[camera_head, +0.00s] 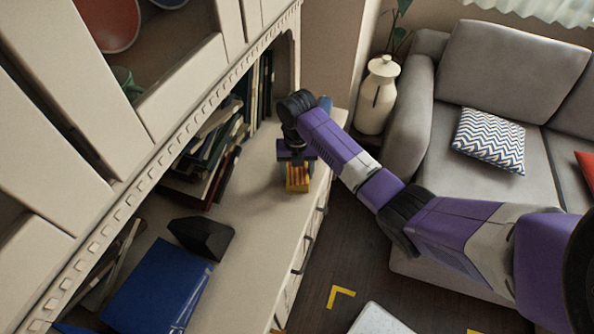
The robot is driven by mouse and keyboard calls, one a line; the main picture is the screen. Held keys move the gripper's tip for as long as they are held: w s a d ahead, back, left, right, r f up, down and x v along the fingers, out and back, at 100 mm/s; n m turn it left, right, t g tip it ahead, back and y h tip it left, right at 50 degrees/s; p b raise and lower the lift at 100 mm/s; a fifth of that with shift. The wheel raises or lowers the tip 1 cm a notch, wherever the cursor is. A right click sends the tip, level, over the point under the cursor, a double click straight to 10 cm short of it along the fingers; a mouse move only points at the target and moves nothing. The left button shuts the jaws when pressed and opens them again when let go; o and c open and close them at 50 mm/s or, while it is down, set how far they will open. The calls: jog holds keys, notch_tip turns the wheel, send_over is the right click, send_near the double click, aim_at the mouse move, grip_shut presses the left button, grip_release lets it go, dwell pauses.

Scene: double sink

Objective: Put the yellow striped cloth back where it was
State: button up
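A small yellow thing with orange-brown stripes (298,178), which looks like the yellow striped cloth, is at the counter's right part, near its front edge. It is right below my gripper (296,164), which points down from the purple arm. The hand hides the top of the cloth. I cannot tell whether the cloth rests on the counter or hangs just above it. The fingers are too small and too covered to show whether they are open or shut on it.
The cream cabinet's counter (255,235) is bare around the cloth. Books (205,160) lean at the back. A black wedge-shaped object (201,236) and a blue binder (158,290) lie nearer. A white vase (378,95) and grey sofa (447,150) stand right.

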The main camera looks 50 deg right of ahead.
aim_at(297, 170)
jog(key=o, duration=0.4)
notch_tip(297, 170, up, 12)
jog(key=shift+r+p, duration=0.2)
jog(key=shift+p, duration=0.3)
jog(key=shift+f, duration=0.1)
dwell(0.5)
